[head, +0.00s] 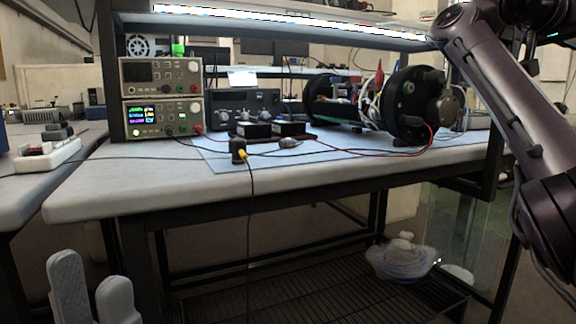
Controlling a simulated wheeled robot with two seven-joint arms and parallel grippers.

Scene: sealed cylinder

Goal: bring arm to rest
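My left gripper (91,272) shows at the bottom left, in front of and below the workbench edge. Its two pale grey fingers stand apart with nothing between them, so it is open and empty. My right arm (505,90), dark purple, rises along the right side and bends at the upper right. Its gripper is out of the picture. The cylinder device (410,103), with black round end flanges and wires between them, lies on the workbench (330,180) at the back right. Neither gripper touches it.
Two stacked instruments (162,97) stand on the bench's left, beside a dark power unit (245,108). Small black boxes and cables lie on a blue mat (215,155). A black cable hangs over the front edge. A side table (22,195) stands left. A wrapped bundle (402,260) lies on the lower shelf.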

